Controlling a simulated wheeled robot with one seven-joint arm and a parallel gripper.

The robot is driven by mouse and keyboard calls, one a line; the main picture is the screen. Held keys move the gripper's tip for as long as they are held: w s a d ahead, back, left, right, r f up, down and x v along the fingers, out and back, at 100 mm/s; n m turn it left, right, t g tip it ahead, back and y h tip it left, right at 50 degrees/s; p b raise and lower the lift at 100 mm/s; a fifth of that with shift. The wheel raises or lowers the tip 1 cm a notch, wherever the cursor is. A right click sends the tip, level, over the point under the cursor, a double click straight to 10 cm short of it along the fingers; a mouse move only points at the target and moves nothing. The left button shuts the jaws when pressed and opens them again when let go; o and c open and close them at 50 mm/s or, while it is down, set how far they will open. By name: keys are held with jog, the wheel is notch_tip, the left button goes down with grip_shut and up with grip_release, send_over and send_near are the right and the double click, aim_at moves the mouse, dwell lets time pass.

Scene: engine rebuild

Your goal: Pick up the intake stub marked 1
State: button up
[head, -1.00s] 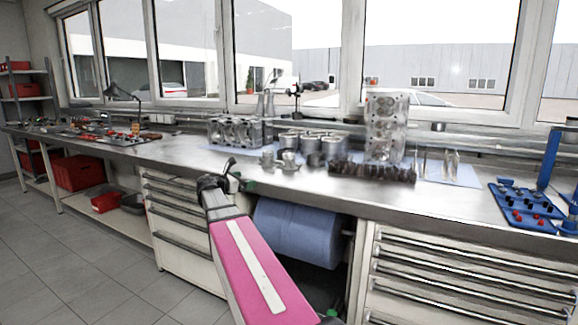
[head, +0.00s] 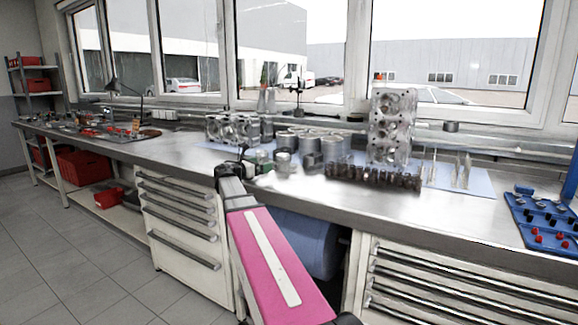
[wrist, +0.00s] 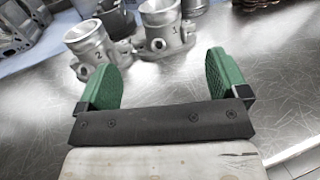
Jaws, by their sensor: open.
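The intake stub marked 1 (wrist: 165,30) is a grey metal tube on a flange, standing upright on the steel bench. A similar stub marked 2 (wrist: 92,48) stands just left of it. My gripper (wrist: 165,66) is open and empty, its two green fingers apart. The stub marked 1 lies ahead of the gap between the fingers, and the left finger is close to the stub marked 2. In the head view my gripper (head: 248,167) is at the bench's front edge, left of what looks like the stub marked 1 (head: 284,160).
An engine block (head: 232,130) and dark cylinders (head: 312,152) stand behind. A row of dark metal parts (head: 372,176) and an upright cylinder head (head: 391,125) are to the right. The bench front (head: 300,190) is clear.

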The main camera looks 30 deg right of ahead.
aim_at(278, 159)
jog(key=x, duration=0.6)
jog(key=shift+w, duration=0.1)
jog(key=shift+r+x, duration=0.2)
jog(key=shift+x, duration=2.5)
jog(key=c, duration=1.2)
